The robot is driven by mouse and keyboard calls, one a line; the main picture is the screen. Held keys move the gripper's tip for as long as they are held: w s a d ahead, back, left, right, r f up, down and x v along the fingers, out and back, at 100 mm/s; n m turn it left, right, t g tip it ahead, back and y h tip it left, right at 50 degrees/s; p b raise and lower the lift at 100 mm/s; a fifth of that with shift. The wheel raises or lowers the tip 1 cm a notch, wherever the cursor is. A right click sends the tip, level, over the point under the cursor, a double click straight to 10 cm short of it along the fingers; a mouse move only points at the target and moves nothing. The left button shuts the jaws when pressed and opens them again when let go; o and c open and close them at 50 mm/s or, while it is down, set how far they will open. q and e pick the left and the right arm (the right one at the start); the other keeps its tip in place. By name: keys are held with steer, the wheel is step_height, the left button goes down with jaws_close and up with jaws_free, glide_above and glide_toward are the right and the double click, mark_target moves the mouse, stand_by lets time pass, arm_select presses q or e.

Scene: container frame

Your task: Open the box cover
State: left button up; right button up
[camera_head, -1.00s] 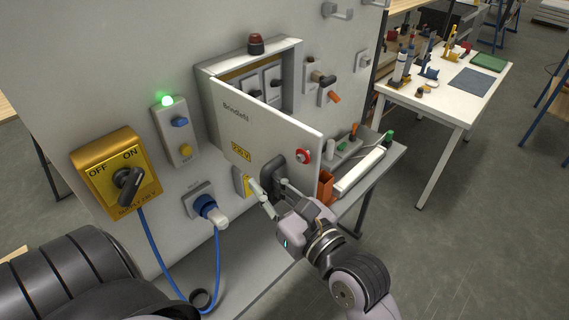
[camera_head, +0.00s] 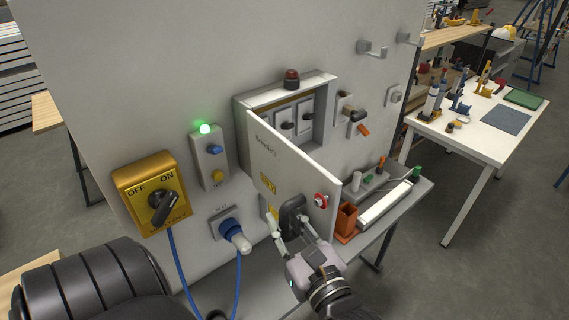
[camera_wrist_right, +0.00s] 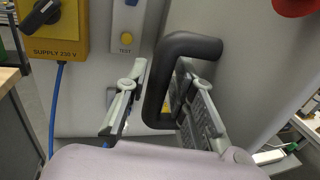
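The grey wall box (camera_head: 285,92) has its cover (camera_head: 285,160) hinged on the left and standing partly open, swung out toward me, with switches visible inside above it. The cover carries a black handle (camera_head: 291,214) and a red round knob (camera_head: 320,200). My right gripper (camera_head: 292,233) is at the handle, one finger on each side. In the right wrist view, the handle (camera_wrist_right: 158,88) passes between the spread fingers of the gripper (camera_wrist_right: 160,100), with a gap to the left finger. The right finger is close beside the handle. My left gripper is out of view; only my left arm shows at lower left.
A yellow supply switch (camera_head: 152,195), a green-lit test unit (camera_head: 211,158) and a blue plug (camera_head: 232,230) are on the panel left of the cover. An orange holder (camera_head: 347,222) stands on the shelf right of the cover. A white table (camera_head: 486,140) is farther right.

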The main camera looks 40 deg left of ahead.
steer(key=shift+s+d+f, duration=0.1)
steer(key=shift+d, duration=0.15)
steer(key=v, duration=1.1)
steer(key=shift+d, duration=0.25)
